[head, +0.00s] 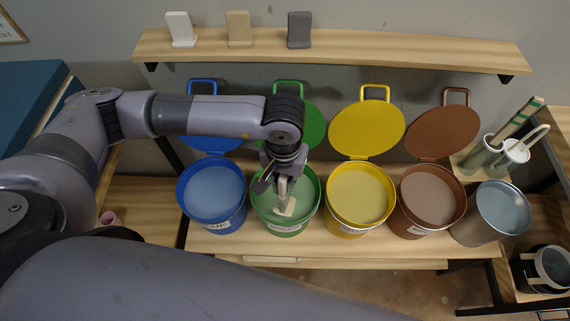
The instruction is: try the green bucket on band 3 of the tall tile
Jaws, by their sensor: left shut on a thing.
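The green bucket (304,216) stands open on the bench, second from the left, with pale green liquid inside. Its green lid (314,126) is raised behind it, partly hidden by my arm. My left gripper (283,184) points down over this bucket and is shut on a pale, cream piece (287,208), which looks like a tile. Its lower end is at or just above the liquid; I cannot tell which. No bands can be made out on it. My right gripper is not in view.
A blue bucket (228,216) stands left of the green one; yellow (345,226) and brown (413,220) buckets and a grey metal pail (476,228) stand right. A shelf (360,50) behind holds white, tan and dark grey tiles. Green-marked strips (520,118) stand in pots at right.

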